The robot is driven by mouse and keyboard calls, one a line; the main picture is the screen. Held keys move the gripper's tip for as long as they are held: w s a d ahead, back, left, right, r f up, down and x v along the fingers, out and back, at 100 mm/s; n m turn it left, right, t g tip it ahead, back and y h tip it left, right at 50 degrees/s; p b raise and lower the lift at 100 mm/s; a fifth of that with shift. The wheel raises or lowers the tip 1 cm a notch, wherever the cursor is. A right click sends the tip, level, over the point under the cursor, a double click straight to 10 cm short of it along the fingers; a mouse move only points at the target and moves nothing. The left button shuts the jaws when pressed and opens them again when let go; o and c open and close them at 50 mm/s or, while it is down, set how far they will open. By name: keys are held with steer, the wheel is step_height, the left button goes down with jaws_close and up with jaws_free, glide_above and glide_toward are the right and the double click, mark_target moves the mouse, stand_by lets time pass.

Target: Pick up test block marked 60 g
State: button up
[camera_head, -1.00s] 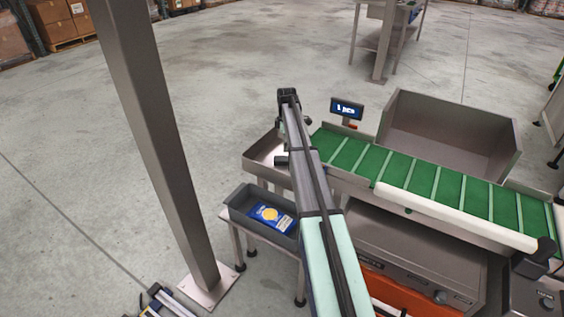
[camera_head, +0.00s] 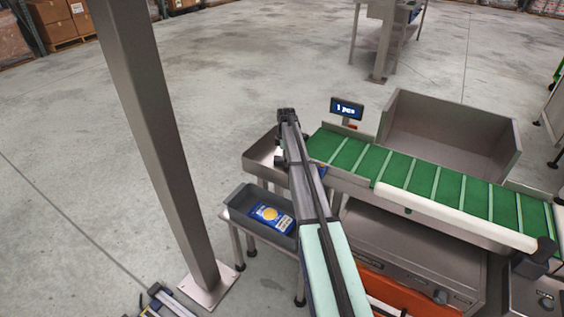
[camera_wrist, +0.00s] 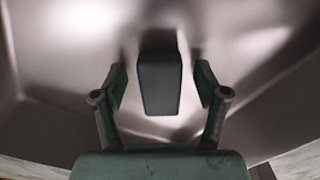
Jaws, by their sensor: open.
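In the wrist view a dark grey block (camera_wrist: 159,84) stands in a shiny metal pan (camera_wrist: 75,45). My gripper (camera_wrist: 160,82) is open, with one finger on each side of the block and a gap showing on both sides. No mark is readable on the block. In the head view the metal pan (camera_head: 258,160) is at the left end of the green belt. My arm reaches over it and hides the block and the fingertips there.
A grey bin (camera_head: 241,203) with a blue and yellow packet (camera_head: 270,217) stands on a stand just before the pan. The green belt (camera_head: 420,180) and a large steel hopper (camera_head: 445,135) lie to the right. A small display (camera_head: 346,107) stands behind. A steel post (camera_head: 165,150) rises at the left.

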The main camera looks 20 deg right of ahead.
steer(key=c, duration=1.3)
steer(key=shift+c, duration=0.3)
steer(key=shift+r, duration=0.2)
